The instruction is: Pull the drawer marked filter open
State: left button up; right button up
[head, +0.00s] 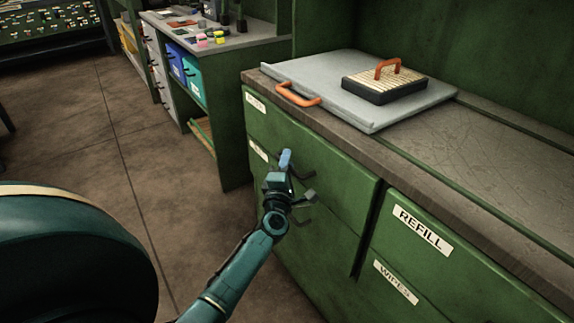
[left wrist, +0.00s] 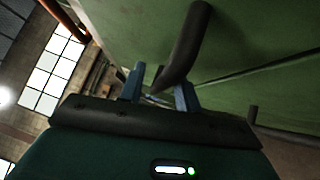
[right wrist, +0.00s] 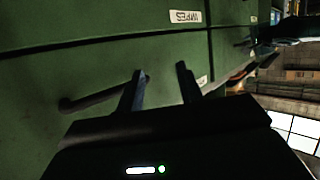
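The green cabinet (head: 335,190) has drawers with white labels and dark bar handles. The left column's upper label (head: 255,103) and lower label (head: 258,150) are too oblique to read, so I cannot tell which is filter. My left gripper (head: 287,165) is in front of the left column, by the upper drawer's handle. In the left wrist view its fingers are apart, and a dark bar handle (left wrist: 187,45) reaches down between or just beyond them. My right gripper (right wrist: 160,85) is open and empty, shown only in the right wrist view, near another handle (right wrist: 90,100).
Right-column drawers read REFILL (head: 422,231) and WIPES (head: 395,282). On the worktop lie a grey board (head: 330,85) with an orange handle (head: 297,95) and a brush-like block (head: 385,88). Another bench (head: 225,40) stands behind at left. The floor (head: 110,130) at left is clear.

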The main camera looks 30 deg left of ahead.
pick_arm(q)
grip_shut()
dwell(0.3)
jog(key=shift+s, duration=0.15)
